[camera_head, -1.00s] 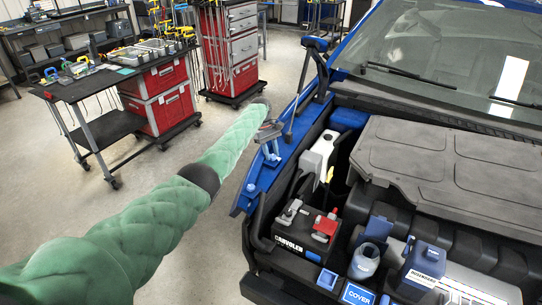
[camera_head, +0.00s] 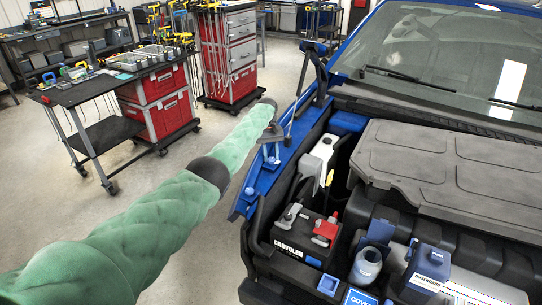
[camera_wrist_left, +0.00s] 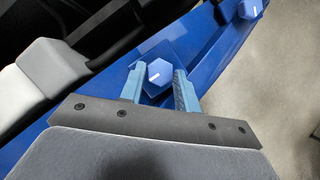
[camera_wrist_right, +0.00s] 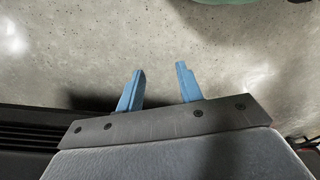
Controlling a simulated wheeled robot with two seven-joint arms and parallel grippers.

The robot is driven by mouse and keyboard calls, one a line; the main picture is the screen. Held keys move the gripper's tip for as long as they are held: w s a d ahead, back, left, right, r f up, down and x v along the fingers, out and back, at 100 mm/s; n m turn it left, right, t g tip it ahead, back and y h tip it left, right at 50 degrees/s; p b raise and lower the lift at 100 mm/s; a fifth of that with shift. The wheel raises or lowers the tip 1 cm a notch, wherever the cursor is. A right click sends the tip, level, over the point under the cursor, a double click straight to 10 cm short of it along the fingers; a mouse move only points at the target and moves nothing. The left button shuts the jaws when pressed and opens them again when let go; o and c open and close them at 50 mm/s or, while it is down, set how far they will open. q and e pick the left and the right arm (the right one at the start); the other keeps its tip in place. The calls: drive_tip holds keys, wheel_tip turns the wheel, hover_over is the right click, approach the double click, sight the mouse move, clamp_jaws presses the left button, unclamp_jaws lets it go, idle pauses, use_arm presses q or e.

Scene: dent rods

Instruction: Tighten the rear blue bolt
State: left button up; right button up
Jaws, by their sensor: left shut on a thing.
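My left gripper (camera_head: 271,157) points down onto the blue fender rail (camera_wrist_left: 210,50) of the vehicle. In the left wrist view, its two light-blue fingers (camera_wrist_left: 160,88) are shut on either side of the rear blue bolt (camera_wrist_left: 158,73), a hexagonal head with a small white mark. Another blue bolt (camera_head: 250,189) sits nearer on the rail and also shows at the top right of the left wrist view (camera_wrist_left: 250,8). My right gripper (camera_wrist_right: 157,88) is open and empty above the floor.
The open engine bay holds a battery (camera_head: 305,238) with a red terminal cap, a white reservoir (camera_head: 320,155) and a blue-capped jar (camera_head: 366,265). A tool cart (camera_head: 110,85) and a red cabinet (camera_head: 230,60) stand at the back left. Floor left of the vehicle is clear.

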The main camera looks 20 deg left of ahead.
use_arm(q)
drive_tip(key=shift+r, duration=0.1)
drive_tip(key=o, duration=1)
drive_tip(key=shift+c, duration=0.2)
drive_tip(key=shift+w+a+r+b, duration=0.1)
drive_tip(key=shift+w+r+b, duration=0.15)
drive_tip(key=shift+r+b, duration=0.1)
drive_tip(key=b+v, duration=0.2)
drive_tip(key=v, duration=0.5)
use_arm(e)
wheel_tip(320, 180, up, 10)
drive_tip(key=w+a, duration=0.1)
drive_tip(key=w, duration=0.1)
drive_tip(key=shift+w+a+r, duration=0.15)
drive_tip(key=shift+w+a, duration=0.1)
drive_tip(key=shift+a, duration=0.15)
use_arm(q)
drive_tip(key=shift+s+f, duration=0.1)
